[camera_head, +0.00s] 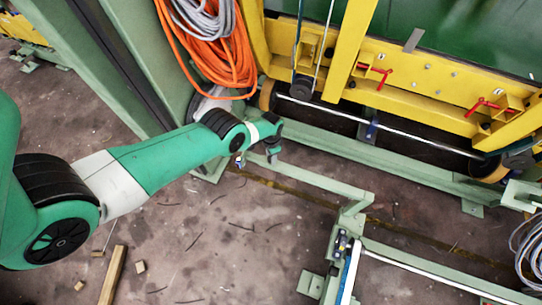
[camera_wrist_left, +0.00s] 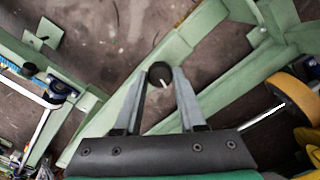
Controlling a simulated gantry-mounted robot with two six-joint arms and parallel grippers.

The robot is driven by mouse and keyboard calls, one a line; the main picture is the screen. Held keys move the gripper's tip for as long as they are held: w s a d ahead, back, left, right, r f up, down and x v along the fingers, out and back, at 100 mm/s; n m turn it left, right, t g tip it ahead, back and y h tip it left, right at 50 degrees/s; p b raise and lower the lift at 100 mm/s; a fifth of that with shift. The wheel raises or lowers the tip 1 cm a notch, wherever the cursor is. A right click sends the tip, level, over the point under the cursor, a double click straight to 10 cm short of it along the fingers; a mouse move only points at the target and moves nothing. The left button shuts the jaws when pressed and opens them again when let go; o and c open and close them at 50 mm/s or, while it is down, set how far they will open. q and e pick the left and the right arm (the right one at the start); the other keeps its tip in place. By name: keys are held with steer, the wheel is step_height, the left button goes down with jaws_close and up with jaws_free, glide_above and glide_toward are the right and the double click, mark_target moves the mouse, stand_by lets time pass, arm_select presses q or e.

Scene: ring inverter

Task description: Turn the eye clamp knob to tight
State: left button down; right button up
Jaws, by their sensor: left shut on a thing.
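The knob (camera_wrist_left: 160,72) is black and round with a pale pointer mark, and it shows in the left wrist view between my fingertips. My left gripper (camera_wrist_left: 162,82) is shut on it, one grey finger on each side. In the head view my left gripper (camera_head: 272,152) points down beside the green frame rail, at the end of my green and white arm. The knob cannot be made out there. Whether the pointer stands at tight cannot be read. My right gripper is in neither view.
A yellow machine beam (camera_head: 420,108) with red handles (camera_head: 375,71) runs along the upper right. An orange hose coil (camera_head: 215,50) hangs behind my wrist. Green rails (camera_head: 310,178) border the work area. Wooden pieces (camera_head: 112,275) lie on the otherwise fairly open floor.

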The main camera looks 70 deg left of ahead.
arm_select(q)
steer(key=m, duration=1.1)
steer(key=shift+m, duration=2.1)
steer(key=c, duration=0.5)
jaws_free()
